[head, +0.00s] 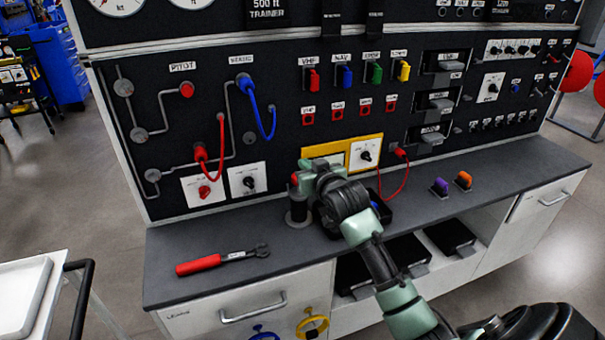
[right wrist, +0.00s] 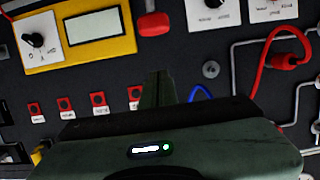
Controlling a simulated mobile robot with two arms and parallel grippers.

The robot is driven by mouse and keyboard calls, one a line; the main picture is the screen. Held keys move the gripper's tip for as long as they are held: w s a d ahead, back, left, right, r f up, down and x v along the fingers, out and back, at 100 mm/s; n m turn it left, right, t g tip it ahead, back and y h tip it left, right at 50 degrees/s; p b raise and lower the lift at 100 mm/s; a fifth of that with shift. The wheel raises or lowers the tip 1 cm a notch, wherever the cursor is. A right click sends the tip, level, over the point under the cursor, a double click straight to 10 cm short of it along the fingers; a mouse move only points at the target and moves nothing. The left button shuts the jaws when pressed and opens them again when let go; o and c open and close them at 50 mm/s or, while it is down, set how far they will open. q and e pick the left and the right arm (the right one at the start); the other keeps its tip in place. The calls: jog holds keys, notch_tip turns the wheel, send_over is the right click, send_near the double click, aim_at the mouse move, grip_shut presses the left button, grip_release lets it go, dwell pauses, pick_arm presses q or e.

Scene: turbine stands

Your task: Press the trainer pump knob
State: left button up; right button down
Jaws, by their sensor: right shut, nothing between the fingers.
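In the right wrist view, which looks turned over, the red knob (right wrist: 154,24) shows beside the yellow unit (right wrist: 85,32). My right gripper (head: 307,165) is at the panel, close to the red knob, and hides part of the yellow unit. In the right wrist view its fingers (right wrist: 160,78) are together and empty, apart from the knob in the picture. Touching cannot be told. My left gripper is not in view.
A red-handled tool (head: 222,260) lies on the grey counter (head: 190,290) at the left. Purple (head: 440,187) and orange (head: 462,180) pieces stand on the right. Red (head: 209,160) and blue (head: 262,120) cables loop out from the panel. The counter's far right is clear.

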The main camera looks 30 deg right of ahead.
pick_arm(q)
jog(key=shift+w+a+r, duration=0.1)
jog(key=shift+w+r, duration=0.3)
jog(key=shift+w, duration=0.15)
pick_arm(e)
jog(key=f, duration=0.1)
jog(key=w+f, duration=0.1)
jog(key=f, duration=0.1)
jog(key=w+f, duration=0.1)
jog(key=shift+w+d+f, duration=0.25)
jog(key=shift+d+f, duration=0.05)
jog(key=shift+f, duration=0.05)
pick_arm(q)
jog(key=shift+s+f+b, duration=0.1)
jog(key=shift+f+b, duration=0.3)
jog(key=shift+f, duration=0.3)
pick_arm(e)
notch_tip(320, 180, down, 4)
jog(key=shift+s+r, duration=0.1)
